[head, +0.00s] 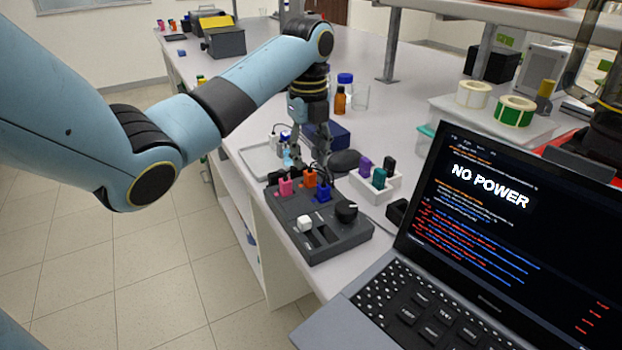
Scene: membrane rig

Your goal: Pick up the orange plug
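The orange plug (310,178) sits upright in the dark grey control box (320,235), between a pink plug (286,186) and a blue plug (323,192). My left gripper (311,160) points down just above and behind the orange plug. Its two fingers are spread apart with a gap between them, and nothing shows held. Whether a fingertip touches the plug I cannot tell. I cannot make out my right gripper.
The box also bears a black knob (346,210) and a white switch (305,223). A white holder (375,188) with several coloured plugs stands to the right. The laptop (480,220) reads "NO POWER". An amber bottle (340,100) stands behind.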

